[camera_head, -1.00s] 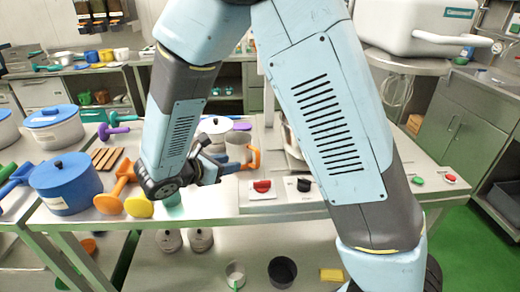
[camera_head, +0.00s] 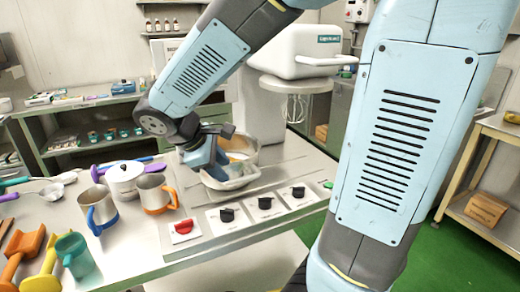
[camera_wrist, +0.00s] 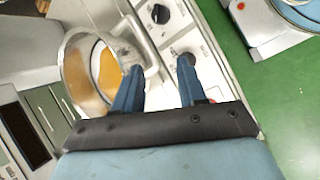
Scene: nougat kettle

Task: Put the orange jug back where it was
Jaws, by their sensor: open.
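The orange jug (camera_head: 155,194) is a metal jug with an orange handle and base band. It stands upright on the steel table in the head view, beside the lidded white pot and right of the blue-handled jug (camera_head: 97,212). The wrist view shows the kettle (camera_wrist: 75,75) with orange-yellow inside, left of the fingers. The jug is not identifiable there.
The mixing machine's white head (camera_head: 290,57) and whisk stand behind the kettle. A control panel with a red knob (camera_head: 183,227) and several black knobs lies in front.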

